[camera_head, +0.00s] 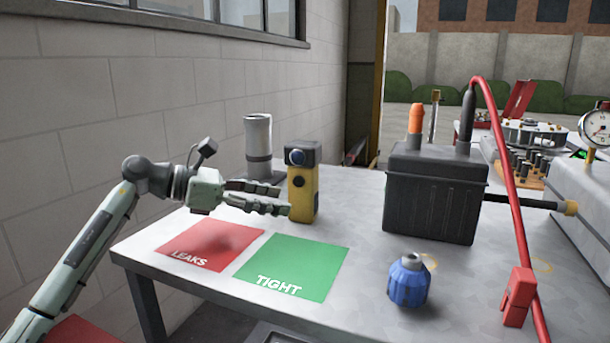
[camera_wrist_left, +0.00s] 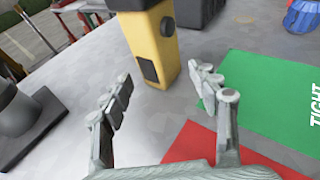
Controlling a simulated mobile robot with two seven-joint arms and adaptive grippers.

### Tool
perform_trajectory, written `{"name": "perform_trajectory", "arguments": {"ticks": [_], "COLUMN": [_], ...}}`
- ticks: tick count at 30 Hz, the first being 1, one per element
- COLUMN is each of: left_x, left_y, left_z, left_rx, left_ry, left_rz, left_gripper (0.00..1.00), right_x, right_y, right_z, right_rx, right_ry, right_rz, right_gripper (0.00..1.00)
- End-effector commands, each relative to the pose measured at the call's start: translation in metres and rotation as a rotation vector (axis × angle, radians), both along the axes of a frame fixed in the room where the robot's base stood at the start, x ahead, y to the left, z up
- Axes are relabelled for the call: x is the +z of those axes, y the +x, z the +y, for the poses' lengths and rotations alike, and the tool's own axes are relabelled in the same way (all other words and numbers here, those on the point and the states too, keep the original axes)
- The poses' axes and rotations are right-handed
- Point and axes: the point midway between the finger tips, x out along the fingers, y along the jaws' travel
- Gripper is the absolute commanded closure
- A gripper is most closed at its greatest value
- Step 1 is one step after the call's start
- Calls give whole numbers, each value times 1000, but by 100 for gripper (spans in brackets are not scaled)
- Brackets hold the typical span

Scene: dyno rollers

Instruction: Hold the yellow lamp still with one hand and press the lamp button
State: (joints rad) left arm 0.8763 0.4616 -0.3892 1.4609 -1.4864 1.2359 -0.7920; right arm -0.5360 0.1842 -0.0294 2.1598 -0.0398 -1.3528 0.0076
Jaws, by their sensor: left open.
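The yellow lamp (camera_head: 302,200) stands upright on the grey table, with a dark head, a blue lens and a dark round button (camera_head: 299,181) on its front. My left gripper (camera_head: 288,199) is at its left side with the fingers pointing at it. In the left wrist view the lamp (camera_wrist_left: 149,45) stands just beyond the fingertips of the left gripper (camera_wrist_left: 163,82). The fingers are apart with nothing between them, and a dark square patch (camera_wrist_left: 148,68) shows low on the lamp. My right gripper is not in view.
A grey cylinder (camera_head: 258,140) on a dark base stands behind the gripper. Red LEAKS (camera_head: 208,243) and green TIGHT (camera_head: 300,262) mats lie in front. A black battery (camera_head: 432,200) with a red cable (camera_head: 505,170) is at right. A blue faceted object (camera_head: 409,285) sits near the front edge.

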Motion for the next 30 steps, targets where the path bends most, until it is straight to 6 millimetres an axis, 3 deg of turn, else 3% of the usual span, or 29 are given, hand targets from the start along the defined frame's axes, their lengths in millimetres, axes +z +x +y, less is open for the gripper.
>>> {"name": "perform_trajectory", "arguments": {"ticks": [4, 6, 12, 24, 30], "left_x": [-7, -10, -15, -16, -16], "left_y": [6, 9, 14, 16, 16], "left_z": [-21, -29, -45, -50, -50], "left_rx": [-1, -1, 0, 1, 1], "left_ry": [-1, 0, 0, 0, 0], "left_rz": [-1, -1, -1, 0, 0], "left_gripper": [39, 39, 39, 39, 60], "right_x": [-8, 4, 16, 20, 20], "right_y": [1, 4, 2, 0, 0], "right_z": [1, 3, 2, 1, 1], "right_rx": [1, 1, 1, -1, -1], "right_ry": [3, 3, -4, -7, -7], "right_rz": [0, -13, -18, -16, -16], "right_gripper": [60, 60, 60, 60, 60]}}
